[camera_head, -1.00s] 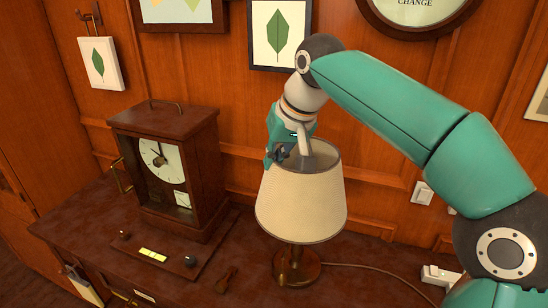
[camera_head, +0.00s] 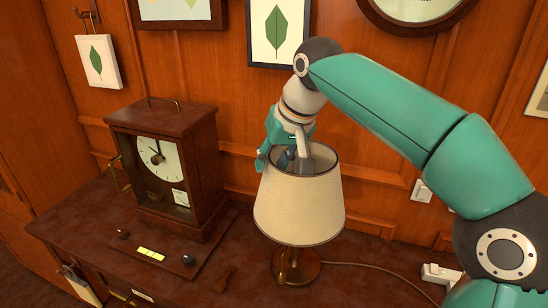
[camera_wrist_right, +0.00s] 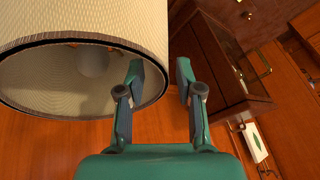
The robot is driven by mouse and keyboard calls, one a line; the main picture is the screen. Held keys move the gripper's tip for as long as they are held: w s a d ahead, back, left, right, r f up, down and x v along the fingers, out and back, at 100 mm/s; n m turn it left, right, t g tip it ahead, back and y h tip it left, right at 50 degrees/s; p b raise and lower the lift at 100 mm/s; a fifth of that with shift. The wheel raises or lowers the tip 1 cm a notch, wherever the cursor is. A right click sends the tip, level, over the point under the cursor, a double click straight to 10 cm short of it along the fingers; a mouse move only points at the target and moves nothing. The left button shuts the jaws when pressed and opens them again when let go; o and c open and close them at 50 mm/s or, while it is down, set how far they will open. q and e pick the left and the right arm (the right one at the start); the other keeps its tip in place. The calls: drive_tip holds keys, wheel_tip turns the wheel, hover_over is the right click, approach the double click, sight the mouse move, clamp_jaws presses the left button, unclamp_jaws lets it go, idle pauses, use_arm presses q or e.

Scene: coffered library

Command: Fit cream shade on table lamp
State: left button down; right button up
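The cream shade (camera_head: 299,209) sits upright over the table lamp, whose brass base (camera_head: 296,267) stands on the dark desk. Its dark-edged top opening faces up. The wrist view shows the shade (camera_wrist_right: 85,25) at upper left, with a pale rounded form inside, likely the bulb. The lamp's upper part is hidden by the shade. My right gripper (camera_head: 273,158) is at the left of the shade's top rim. Its fingers (camera_wrist_right: 160,78) are spread, one overlapping the shade opening and one outside, with a visible gap between them. My left gripper is out of view.
A wooden-cased clock (camera_head: 165,165) stands left of the lamp, with a plate of knobs (camera_head: 155,257) before it. A small wooden object (camera_head: 225,279) lies near the base. A cord (camera_head: 375,270) runs right to a white socket block (camera_head: 440,274). Framed pictures hang behind.

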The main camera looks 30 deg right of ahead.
drive_tip(key=v, duration=1.2)
drive_tip(key=shift+f, duration=0.15)
